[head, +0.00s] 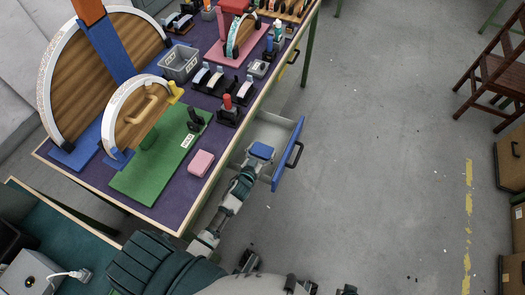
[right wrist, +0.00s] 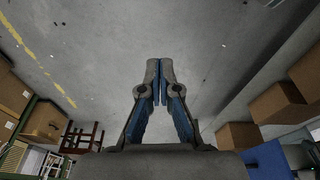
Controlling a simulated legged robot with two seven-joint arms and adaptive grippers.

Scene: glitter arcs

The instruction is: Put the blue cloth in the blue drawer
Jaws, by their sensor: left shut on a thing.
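The blue drawer (head: 289,154) is pulled out from the table's right side, its blue front and dark handle facing right. The blue cloth (head: 262,150) is a small folded blue piece over the drawer's opening. My left gripper (head: 253,164) is shut on the cloth at its near edge. I cannot tell whether the cloth touches the drawer's floor. My right gripper (right wrist: 160,75) shows in the right wrist view with its fingers together and nothing between them, over bare floor.
The purple-topped table (head: 172,208) holds a green board (head: 160,165) with a wooden arc, a pink block (head: 200,163), a grey bin (head: 180,62) and several tools. The grey floor right of the drawer is clear. A wooden chair (head: 495,75) stands far right.

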